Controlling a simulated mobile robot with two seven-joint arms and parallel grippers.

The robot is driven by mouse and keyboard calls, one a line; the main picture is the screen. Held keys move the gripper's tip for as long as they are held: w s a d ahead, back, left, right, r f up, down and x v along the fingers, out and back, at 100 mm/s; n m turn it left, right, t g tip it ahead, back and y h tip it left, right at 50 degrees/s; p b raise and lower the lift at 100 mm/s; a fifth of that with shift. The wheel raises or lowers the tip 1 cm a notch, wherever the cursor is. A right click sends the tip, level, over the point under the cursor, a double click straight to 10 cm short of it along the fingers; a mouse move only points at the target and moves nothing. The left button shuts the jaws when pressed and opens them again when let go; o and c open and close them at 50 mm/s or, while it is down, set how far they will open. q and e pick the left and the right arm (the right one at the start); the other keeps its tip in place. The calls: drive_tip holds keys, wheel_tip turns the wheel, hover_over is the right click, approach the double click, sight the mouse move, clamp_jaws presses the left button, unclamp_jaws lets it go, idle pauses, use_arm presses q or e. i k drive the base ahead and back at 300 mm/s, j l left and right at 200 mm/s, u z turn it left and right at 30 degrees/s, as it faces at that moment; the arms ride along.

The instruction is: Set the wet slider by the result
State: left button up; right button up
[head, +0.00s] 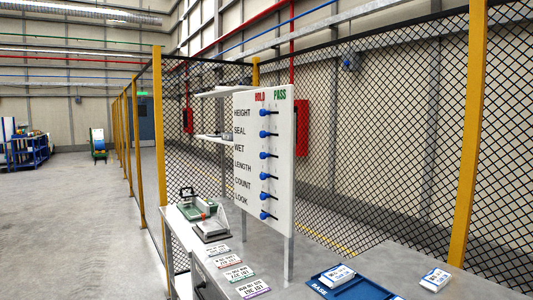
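A white upright board (241,215) stands on posts on the grey table, headed HOLD in red and PASS in green. Its rows read HEIGHT, SEAL, WET, LENGTH, COUNT and LOOK, each with a blue knob. The wet slider (263,156) is the third knob from the top and sits at the HOLD side, as do the other knobs. Several lot cards (233,274) with coloured edges lie in a row on the table, their print upside down and too small to read surely. Neither of my grippers is in view.
A green and grey device (204,211) stands at the table's left end. A blue tray (355,290) holds a stack of cards, and another stack (436,279) lies to its right. A mesh fence with yellow posts (467,140) runs behind the table. Open floor lies left.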

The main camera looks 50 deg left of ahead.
sight(262, 155)
drive_tip(key=j+z, duration=0.1)
drive_tip(key=j, duration=0.7)
drive_tip(key=j+z, duration=0.1)
drive_tip(key=j, duration=0.7)
drive_tip(key=k, duration=0.1)
